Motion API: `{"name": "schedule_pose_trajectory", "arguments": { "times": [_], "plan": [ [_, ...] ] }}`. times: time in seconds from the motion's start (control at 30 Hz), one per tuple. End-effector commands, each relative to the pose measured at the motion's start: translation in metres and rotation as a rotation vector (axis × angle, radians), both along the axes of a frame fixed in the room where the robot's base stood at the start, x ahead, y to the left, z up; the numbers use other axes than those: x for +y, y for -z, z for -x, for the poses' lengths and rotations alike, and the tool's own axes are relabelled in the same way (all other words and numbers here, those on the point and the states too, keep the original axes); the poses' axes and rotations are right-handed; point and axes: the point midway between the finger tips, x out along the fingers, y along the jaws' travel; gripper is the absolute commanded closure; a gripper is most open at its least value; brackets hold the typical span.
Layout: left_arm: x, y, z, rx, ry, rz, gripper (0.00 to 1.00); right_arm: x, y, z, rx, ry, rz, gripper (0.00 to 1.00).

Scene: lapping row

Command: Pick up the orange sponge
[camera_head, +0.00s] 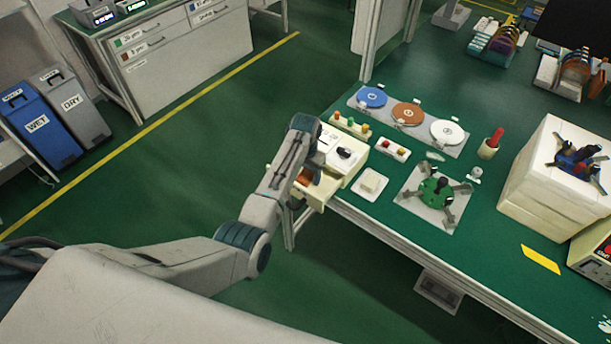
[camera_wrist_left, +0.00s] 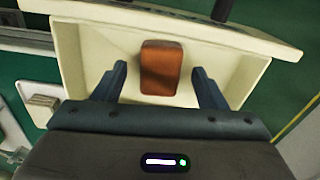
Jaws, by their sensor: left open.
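The orange sponge (camera_wrist_left: 161,68) lies in an open cream drawer (camera_wrist_left: 85,62) in the left wrist view. My left gripper (camera_wrist_left: 161,72) is open, with one dark finger on each side of the sponge and a gap on both sides. How high the fingertips are above the drawer floor I cannot tell. In the head view the drawer (camera_head: 318,194) sticks out at the green table's near left corner. My left arm covers most of its inside, and the gripper's fingers are hidden there. My right gripper is not in view.
The green table (camera_head: 388,214) carries a small white block on a pad (camera_head: 370,186), button boxes (camera_head: 388,148), a row of coloured discs (camera_head: 407,112) and a green fixture (camera_head: 436,188). The floor left of the table is clear.

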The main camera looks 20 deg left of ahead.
Motion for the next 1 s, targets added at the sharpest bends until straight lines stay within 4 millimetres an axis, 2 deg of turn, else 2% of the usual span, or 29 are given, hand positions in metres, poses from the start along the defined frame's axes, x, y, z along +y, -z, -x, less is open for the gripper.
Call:
{"name": "schedule_pose_trajectory", "arguments": {
  "times": [0.3, 0.5, 0.57, 0.83, 1.0],
  "plan": [
    [0.0, 0.006, 0.0, -0.001, 0.0, 0.0, 0.35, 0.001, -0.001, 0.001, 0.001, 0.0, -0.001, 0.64],
    [0.0, 0.006, 0.0, -0.001, 0.0, 0.0, 0.74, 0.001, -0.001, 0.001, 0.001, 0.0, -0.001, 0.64],
    [0.0, 0.006, 0.0, -0.001, 0.0, 0.0, 0.82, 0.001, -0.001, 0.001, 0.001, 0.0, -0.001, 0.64],
    [0.0, 0.004, 0.0, -0.003, 0.0, 0.0, 0.82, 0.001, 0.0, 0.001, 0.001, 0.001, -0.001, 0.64],
    [0.0, -0.016, -0.001, -0.006, 0.0, 0.001, 0.82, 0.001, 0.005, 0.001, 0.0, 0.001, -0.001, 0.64]
  ]
}}
